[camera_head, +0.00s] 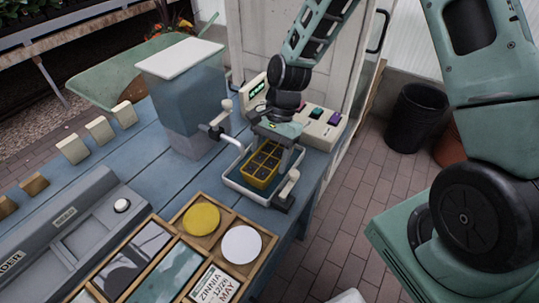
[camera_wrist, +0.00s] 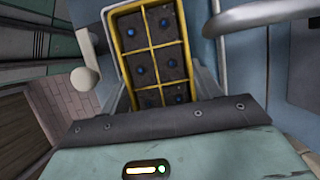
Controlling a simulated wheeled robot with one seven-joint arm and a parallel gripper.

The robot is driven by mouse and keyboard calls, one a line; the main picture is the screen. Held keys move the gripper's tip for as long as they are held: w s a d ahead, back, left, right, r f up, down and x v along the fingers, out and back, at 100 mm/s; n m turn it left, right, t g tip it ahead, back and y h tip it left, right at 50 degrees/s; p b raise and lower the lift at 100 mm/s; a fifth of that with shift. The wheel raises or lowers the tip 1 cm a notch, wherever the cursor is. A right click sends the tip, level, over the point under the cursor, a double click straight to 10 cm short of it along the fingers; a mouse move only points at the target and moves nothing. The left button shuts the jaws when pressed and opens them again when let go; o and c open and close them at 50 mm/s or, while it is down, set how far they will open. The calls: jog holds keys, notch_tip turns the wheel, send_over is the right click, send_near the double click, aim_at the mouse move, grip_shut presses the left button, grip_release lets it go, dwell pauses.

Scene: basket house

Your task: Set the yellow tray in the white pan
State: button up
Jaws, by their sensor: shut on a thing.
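The yellow tray (camera_head: 263,163) is a small rectangular tray split into cells of dark soil, with blue dots in several cells. My gripper (camera_head: 275,150) is shut on the tray from above. The white pan (camera_head: 234,178) is a shallow pale-rimmed pan on the blue table, and the tray is over its inside in the head view. I cannot tell whether the tray touches the pan floor. In the wrist view the yellow tray (camera_wrist: 152,48) fills the top middle, between my fingers, whose tips are mostly hidden.
A clear bin with a white lid (camera_head: 183,90) stands left of the pan. A metal lever with a pale knob (camera_head: 226,105) is beside the pan. A control box with colored buttons (camera_head: 315,125) is behind. A wooden divided box (camera_head: 205,245) with round discs lies in front.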

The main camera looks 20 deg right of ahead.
jog(key=shift+f, duration=0.65)
dwell(0.3)
jog(key=o, duration=1.3)
jog(key=shift+o, duration=0.3)
jog(key=shift+s, duration=0.1)
jog(key=shift+c, duration=0.3)
jog(key=shift+r+p, duration=0.7)
jog(key=shift+r, duration=0.3)
jog(key=shift+o, duration=1.2)
jog(key=shift+r, duration=0.3)
jog(key=shift+r+p, duration=2.75)
